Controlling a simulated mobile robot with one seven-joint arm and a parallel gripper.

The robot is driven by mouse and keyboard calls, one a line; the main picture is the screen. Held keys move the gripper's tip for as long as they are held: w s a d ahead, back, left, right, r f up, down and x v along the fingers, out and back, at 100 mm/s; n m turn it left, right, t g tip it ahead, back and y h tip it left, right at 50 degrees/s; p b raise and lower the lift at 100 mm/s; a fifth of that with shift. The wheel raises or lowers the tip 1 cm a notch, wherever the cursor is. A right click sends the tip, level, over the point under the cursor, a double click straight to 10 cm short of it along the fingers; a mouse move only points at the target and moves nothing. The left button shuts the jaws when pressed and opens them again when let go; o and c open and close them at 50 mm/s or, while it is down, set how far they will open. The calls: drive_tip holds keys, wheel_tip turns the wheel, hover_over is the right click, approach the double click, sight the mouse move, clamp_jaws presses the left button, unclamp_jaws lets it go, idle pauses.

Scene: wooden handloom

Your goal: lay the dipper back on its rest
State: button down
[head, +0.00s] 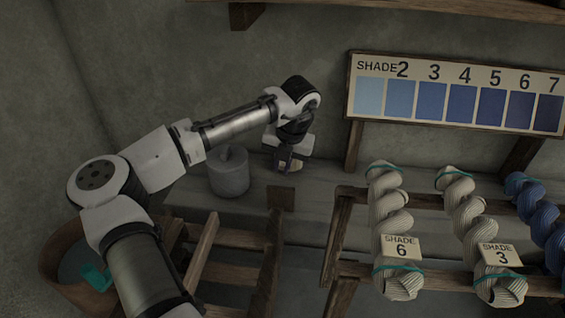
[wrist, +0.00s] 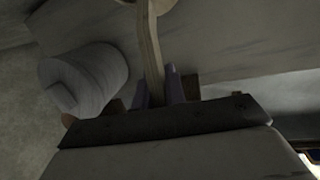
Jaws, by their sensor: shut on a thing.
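My gripper (head: 287,168) is over the grey stone ledge (head: 330,187), right of a grey lidded jar. In the wrist view, its two purple fingers (wrist: 159,88) are shut on the wooden handle of the dipper (wrist: 150,50). The dipper's rounded end is at the top edge and partly cut off. In the head view only a small pale bit of the dipper shows at the fingertips. A small brown wooden block (head: 281,197) at the ledge's front, just below my gripper, may be the rest; I cannot tell whether the dipper touches it.
The grey jar (head: 229,175) stands close left of my gripper and also shows in the wrist view (wrist: 90,78). A rack with twisted skeins (head: 390,220) is at the right, below a shade board (head: 455,95). A wooden tub (head: 62,245) is at lower left.

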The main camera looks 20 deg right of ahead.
drive_tip(key=c, duration=1.4)
unclamp_jaws()
drive_tip(key=shift+o, duration=0.2)
